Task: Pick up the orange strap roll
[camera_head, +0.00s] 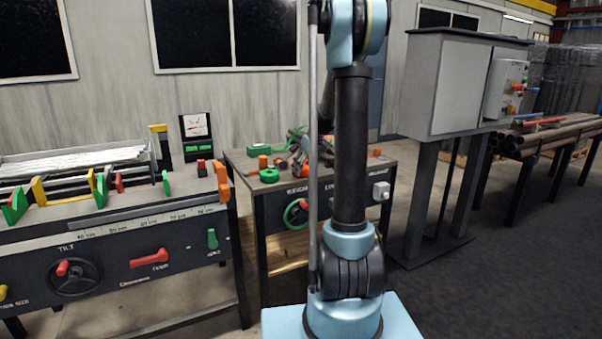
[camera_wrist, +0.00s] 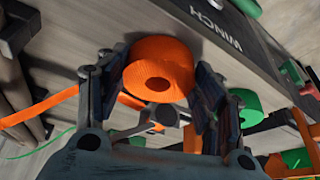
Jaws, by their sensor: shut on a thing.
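In the wrist view the orange strap roll (camera_wrist: 160,70) sits between the two fingers of my gripper (camera_wrist: 161,88), which is shut on it. The roll's round face with its dark centre hole faces the camera. A flat orange strap (camera_wrist: 40,107) runs off to the left of the roll. Behind the roll is the grey bench front with the word WINCH; I cannot tell whether the roll still touches the bench. In the head view my arm hides most of the gripper area, and I cannot make out the roll clearly there.
A green roll (camera_head: 269,175) lies on the middle workbench (camera_head: 240,160); in the wrist view a green roll (camera_wrist: 245,105) is close beside the right finger. More orange and green parts lie nearby. A left bench (camera_head: 120,228) and a grey cabinet (camera_head: 440,85) flank the workbench.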

